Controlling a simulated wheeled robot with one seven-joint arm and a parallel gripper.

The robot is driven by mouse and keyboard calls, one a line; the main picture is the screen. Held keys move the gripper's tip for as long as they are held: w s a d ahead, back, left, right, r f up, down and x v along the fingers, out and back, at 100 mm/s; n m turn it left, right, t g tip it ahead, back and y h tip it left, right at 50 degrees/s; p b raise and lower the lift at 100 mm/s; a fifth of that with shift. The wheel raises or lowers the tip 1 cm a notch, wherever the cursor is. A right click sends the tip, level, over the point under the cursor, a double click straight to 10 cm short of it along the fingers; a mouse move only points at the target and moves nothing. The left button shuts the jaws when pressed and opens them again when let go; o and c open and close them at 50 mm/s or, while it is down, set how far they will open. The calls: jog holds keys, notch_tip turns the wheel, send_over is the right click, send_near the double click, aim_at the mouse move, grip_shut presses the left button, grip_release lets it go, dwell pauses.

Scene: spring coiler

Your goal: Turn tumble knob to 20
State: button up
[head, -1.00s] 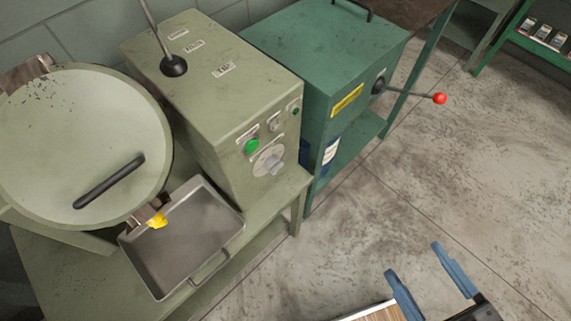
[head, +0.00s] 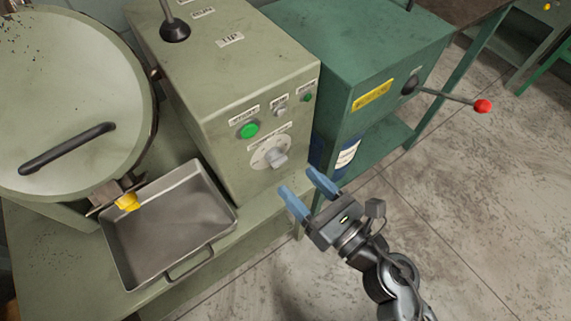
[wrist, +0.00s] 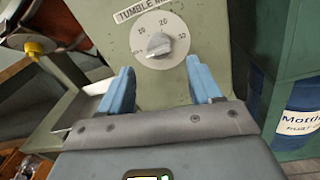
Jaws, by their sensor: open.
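The tumble knob (head: 277,159) is a light grey knob on a round pale dial on the front of the olive-green control box (head: 215,125). In the wrist view the knob (wrist: 159,45) sits under a label starting "TUMBLE MIN", with numbers including 20 and 30 around the dial. I cannot tell for sure which number the knob points to. My gripper (head: 299,182) is open and empty, in front of and slightly below the knob in the head view. In the wrist view its two blue fingers (wrist: 159,80) are apart, below and either side of the knob, apparently not touching it.
A green button (head: 249,130) and smaller controls sit above the knob. A metal tray (head: 170,225) lies to the left beneath a round drum (head: 65,100). A teal cabinet (head: 380,60) with a red-tipped lever (head: 482,106) stands to the right. Open floor lies at the lower right.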

aim_at(277, 159)
jog(key=x, duration=0.5)
jog(key=shift+w+a+p, duration=0.25)
jog(key=shift+p, duration=0.05)
jog(key=c, duration=1)
